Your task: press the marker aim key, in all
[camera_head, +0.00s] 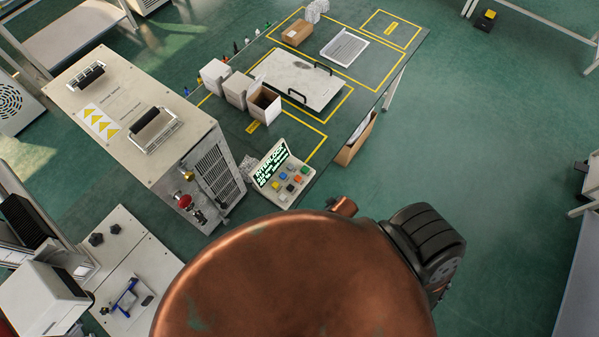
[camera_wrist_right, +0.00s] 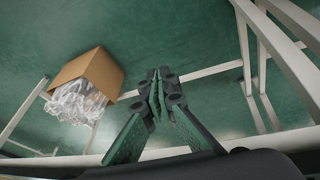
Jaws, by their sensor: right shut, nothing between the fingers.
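A small console (camera_head: 285,178) stands at the near end of the green table in the head view. Its sloped panel carries several coloured keys (camera_head: 290,181), among them orange, blue, green and red ones. Its dark screen (camera_head: 269,165) shows bright lettering that begins "INTERLOCK"; the smaller lines are hard to read. The key labels are too small to read, so I cannot tell which is the marker aim key. My right gripper (camera_wrist_right: 158,88) is shut and empty in the right wrist view, with no console or key in that view. My left gripper is not in view.
A large beige machine (camera_head: 150,125) with black handles stands left of the console. White boxes (camera_head: 239,88) and a white plate with handles (camera_head: 298,78) lie on the table. An open carton (camera_wrist_right: 92,75) with clear wrapping shows in the wrist view. Floor right of the table is clear.

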